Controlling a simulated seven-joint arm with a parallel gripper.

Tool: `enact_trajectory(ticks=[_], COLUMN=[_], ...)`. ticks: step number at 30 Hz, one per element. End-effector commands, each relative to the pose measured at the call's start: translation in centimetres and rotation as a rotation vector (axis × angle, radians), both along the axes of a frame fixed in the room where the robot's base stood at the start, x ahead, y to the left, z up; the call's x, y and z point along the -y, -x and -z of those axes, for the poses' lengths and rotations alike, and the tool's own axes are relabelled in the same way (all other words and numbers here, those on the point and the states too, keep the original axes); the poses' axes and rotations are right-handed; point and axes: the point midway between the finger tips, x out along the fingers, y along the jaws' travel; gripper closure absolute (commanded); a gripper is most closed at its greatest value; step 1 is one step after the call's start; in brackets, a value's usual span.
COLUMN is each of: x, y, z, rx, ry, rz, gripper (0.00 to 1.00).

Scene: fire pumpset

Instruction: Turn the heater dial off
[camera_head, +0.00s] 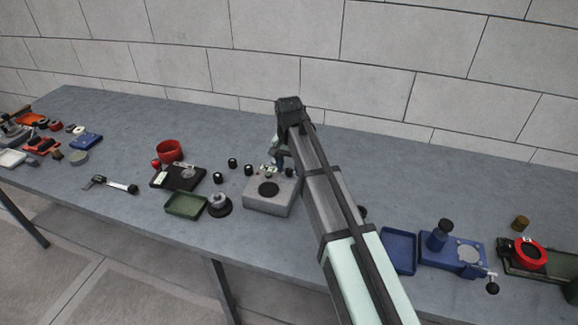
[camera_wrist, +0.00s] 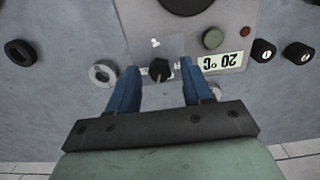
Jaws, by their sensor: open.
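The heater is a light grey box (camera_head: 262,207) with a black round plate (camera_head: 268,188) on top, in the middle of the table. In the wrist view its panel shows a small black dial (camera_wrist: 159,70) with a white mark beside it, and a display (camera_wrist: 223,61) reading 20 °C upside down. My gripper (camera_head: 279,166) is over the far edge of the heater. In the wrist view its two blue fingers (camera_wrist: 160,78) are open, one on each side of the dial, with a gap on both sides. Whether the fingertips reach down to dial height I cannot tell. The head view does not show the dial clearly.
A green button (camera_wrist: 213,39) and a small red light (camera_wrist: 246,31) sit beside the display. Several small black-topped pieces (camera_head: 232,163) stand left of the heater. A dark round item (camera_head: 219,205) and green tray (camera_head: 186,205) are farther left; a blue tray (camera_head: 399,251) lies right.

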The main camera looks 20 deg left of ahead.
Motion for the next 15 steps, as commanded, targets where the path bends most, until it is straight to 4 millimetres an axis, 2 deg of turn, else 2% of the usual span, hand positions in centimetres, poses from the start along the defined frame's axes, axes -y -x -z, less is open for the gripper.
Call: enact_trajectory(ticks=[5, 15], x=[0.00, 0.00], y=[0.00, 0.00], z=[-0.02, -0.04], rx=[0.000, 0.000], ry=[0.000, 0.000], rz=[0.000, 0.000], gripper=[0.52, 0.85])
